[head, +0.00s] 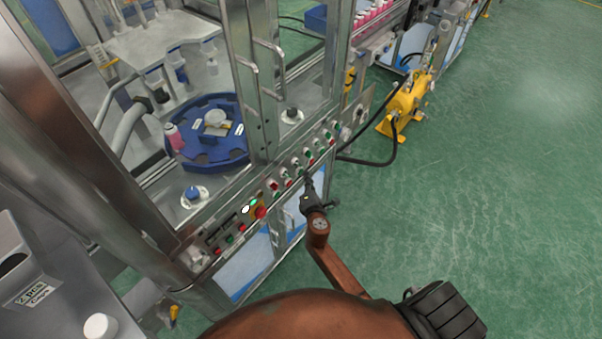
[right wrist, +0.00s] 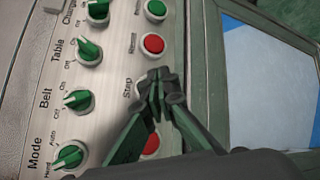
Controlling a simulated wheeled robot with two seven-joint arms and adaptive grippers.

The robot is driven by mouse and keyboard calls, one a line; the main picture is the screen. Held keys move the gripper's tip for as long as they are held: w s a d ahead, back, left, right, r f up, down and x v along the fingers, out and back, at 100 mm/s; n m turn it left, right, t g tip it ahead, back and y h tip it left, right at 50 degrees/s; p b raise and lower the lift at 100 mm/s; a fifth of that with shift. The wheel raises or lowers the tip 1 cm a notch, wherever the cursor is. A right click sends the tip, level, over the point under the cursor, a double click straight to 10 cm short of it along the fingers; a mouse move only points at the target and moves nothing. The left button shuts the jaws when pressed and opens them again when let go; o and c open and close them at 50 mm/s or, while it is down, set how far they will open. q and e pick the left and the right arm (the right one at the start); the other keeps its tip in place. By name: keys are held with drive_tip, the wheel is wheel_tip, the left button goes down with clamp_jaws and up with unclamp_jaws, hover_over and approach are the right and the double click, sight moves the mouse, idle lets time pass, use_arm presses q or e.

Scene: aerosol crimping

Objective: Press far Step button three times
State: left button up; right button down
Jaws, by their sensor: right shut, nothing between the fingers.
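The control panel (right wrist: 110,60) fills the left of the right wrist view, with the word "Step" printed on it. My right gripper (right wrist: 162,82) is shut and empty, its fingertips over the panel just right of that word. The Step button itself is not visible there; the fingers cover that spot. I cannot tell whether the fingertips touch the panel. In the head view, my right gripper (head: 309,188) is at the front of the panel (head: 262,196), near its middle. My left gripper is not in view.
In the right wrist view, a red button (right wrist: 152,43) and a green button (right wrist: 155,9) sit above the fingertips. Another red button (right wrist: 151,145) is partly behind the fingers. Green knobs (right wrist: 78,100) line the left. Green floor (head: 480,190) is open at right.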

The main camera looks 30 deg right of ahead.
drive_tip(key=shift+s+d, duration=0.35)
drive_tip(key=shift+s, duration=0.45)
drive_tip(key=shift+s+d, duration=0.3)
drive_tip(key=shift+s, duration=0.45)
drive_tip(key=shift+s+d, duration=0.35)
drive_tip(key=shift+s, duration=0.45)
drive_tip(key=s+f+m+g+y, duration=0.1)
drive_tip(key=s+f+m+g, duration=0.2)
drive_tip(key=s+f, duration=0.65)
drive_tip(key=s+a+f+m+g+y, duration=0.1)
drive_tip(key=s+f+m+g, duration=0.3)
drive_tip(key=f, duration=1)
drive_tip(key=s+f+m+g+y, duration=0.1)
drive_tip(key=s+f+m+y, duration=0.1)
drive_tip(key=s+f, duration=0.8)
drive_tip(key=s+a+f+m+g, duration=0.1)
drive_tip(key=s+f, duration=0.4)
drive_tip(key=s, duration=0.6)
drive_tip(key=s+a+f+m+g+y, duration=0.1)
drive_tip(key=s+f+m, duration=0.4)
drive_tip(key=s, duration=0.7)
drive_tip(key=s+a+f+m+g, duration=0.1)
drive_tip(key=s+f+m+g, duration=0.2)
drive_tip(key=s+f, duration=0.3)
drive_tip(key=s, duration=0.5)
drive_tip(key=shift+s+a+f+m+g+y, duration=0.2)
drive_tip(key=shift+f+m+g+y, duration=0.1)
drive_tip(key=shift+f, duration=0.1)
